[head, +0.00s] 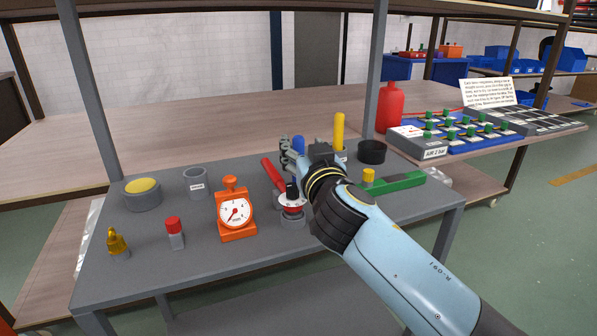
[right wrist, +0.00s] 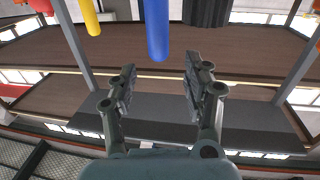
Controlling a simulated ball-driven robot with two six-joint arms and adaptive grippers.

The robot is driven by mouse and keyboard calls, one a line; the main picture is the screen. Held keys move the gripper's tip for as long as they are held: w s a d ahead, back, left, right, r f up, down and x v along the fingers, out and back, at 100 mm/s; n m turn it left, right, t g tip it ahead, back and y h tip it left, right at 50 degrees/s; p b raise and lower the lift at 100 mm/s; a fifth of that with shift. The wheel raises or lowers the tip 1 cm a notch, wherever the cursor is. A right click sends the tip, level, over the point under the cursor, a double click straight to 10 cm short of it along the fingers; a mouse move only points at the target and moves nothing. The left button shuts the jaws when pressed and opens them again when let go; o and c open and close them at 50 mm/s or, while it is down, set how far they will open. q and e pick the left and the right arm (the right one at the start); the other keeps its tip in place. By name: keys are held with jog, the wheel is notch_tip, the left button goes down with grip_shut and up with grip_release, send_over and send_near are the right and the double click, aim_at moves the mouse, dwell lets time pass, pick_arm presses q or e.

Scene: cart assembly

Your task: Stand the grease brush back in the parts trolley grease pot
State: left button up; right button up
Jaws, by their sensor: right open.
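My right gripper (head: 290,156) is open and empty over the back middle of the grey trolley top (head: 150,262). In the right wrist view its two fingers (right wrist: 160,78) stand apart, with a blue handle (right wrist: 158,28) beyond the gap. In the head view a bit of the blue handle (head: 298,144) shows behind the fingers. A yellow handle (head: 339,130) stands upright in a labelled holder, partly hidden by my gripper. A red handle (head: 272,173) leans or lies left of the gripper. I cannot tell which handle is the grease brush. A labelled grey cup (head: 197,182) looks empty; its label is unreadable.
The front of the top is clear.

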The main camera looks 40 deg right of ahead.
aim_at(300, 140)
jog(key=x, duration=0.5)
jog(key=shift+w+d+f+p, duration=0.1)
jog(key=shift+w+d+p, duration=0.05)
jog(key=shift+w+p, duration=0.15)
jog(key=shift+s, duration=0.1)
grip_shut()
